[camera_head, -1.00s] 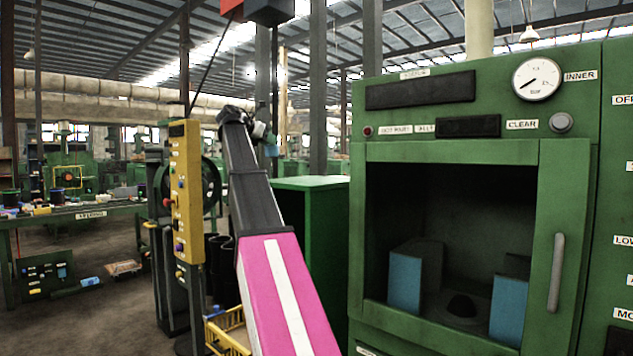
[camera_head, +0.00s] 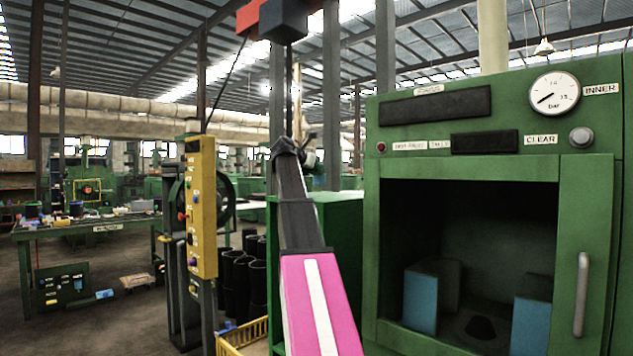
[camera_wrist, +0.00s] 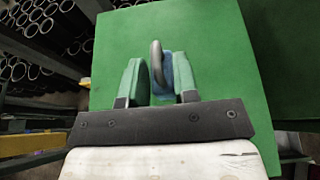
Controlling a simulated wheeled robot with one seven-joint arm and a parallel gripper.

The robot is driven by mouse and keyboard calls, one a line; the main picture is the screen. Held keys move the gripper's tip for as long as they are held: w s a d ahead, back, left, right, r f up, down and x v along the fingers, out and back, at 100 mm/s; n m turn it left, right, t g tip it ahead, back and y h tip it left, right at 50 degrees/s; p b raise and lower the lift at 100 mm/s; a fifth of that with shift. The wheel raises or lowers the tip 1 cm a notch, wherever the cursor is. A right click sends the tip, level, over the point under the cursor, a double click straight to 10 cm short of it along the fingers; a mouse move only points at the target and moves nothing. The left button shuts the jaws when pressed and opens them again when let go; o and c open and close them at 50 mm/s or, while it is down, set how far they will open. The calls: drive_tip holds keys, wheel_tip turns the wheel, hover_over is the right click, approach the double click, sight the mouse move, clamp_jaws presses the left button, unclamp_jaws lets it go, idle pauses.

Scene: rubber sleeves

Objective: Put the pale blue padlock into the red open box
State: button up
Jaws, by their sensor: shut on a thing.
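My gripper (camera_wrist: 158,82) shows in the wrist view with two green fingers. It is shut on the padlock (camera_wrist: 168,68), which has a pale blue body and a grey shackle standing up between the fingers. The padlock is over a flat green surface; whether it touches that surface I cannot tell. In the head view my arm reaches up and away, and the padlock cannot be made out there. I cannot make out a red open box in either view.
A green cabinet (camera_head: 340,218) stands behind my arm. A large green machine (camera_head: 372,235) with an open chamber fills the right. A yellow control panel (camera_head: 202,205), black tubes (camera_head: 258,285) and a yellow crate (camera_head: 232,340) are left of my arm. A cluttered workbench (camera_head: 30,236) stands far left.

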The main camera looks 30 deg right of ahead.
sight(315, 179)
drive_tip(key=shift+f, duration=1.95)
drive_tip(key=shift+f, duration=0.1)
drive_tip(key=o, duration=1)
